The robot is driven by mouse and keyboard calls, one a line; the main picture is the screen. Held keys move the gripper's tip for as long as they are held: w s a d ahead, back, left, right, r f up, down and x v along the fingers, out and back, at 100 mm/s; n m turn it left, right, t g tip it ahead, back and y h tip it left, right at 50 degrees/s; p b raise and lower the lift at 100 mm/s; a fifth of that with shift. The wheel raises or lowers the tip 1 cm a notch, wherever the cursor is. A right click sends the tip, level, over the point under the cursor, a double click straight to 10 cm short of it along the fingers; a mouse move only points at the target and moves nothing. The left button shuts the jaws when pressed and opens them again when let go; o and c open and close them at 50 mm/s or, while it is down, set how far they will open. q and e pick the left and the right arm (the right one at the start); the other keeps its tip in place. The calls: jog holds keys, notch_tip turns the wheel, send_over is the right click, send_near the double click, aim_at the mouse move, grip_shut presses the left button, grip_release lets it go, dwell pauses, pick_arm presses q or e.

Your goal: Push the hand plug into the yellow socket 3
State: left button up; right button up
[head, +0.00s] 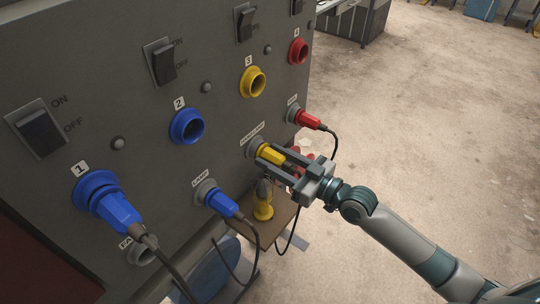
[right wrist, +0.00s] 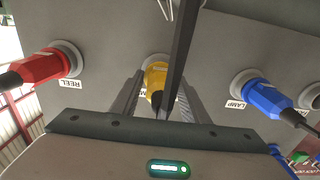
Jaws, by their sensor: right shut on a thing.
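Yellow socket 3 (head: 253,82) is an open, empty round socket on the grey panel, under the number 3. The yellow hand plug (head: 271,154) sits at a grey holder (head: 256,146) below it, with its nose toward the panel. My right gripper (head: 266,154) is shut on the yellow plug, with one finger on either side. In the right wrist view the yellow plug (right wrist: 156,76) shows between the fingers, its nose at the pale round holder. I cannot tell whether it is fully seated. My left gripper is not in view.
A blue plug (head: 115,207) is in socket 1. Blue socket 2 (head: 187,127) and red socket 4 (head: 298,51) are empty. A blue plug (head: 221,203) and a red plug (head: 308,119) flank the yellow one, with hanging cables. A yellow lamp (head: 263,205) stands below on a shelf.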

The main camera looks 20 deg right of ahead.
aim_at(291, 168)
jog(key=shift+v, duration=2.9)
jog(key=shift+s+d, duration=0.1)
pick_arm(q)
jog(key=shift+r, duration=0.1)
pick_arm(e)
jog(key=shift+v, duration=2.5)
jog(key=shift+r, duration=0.1)
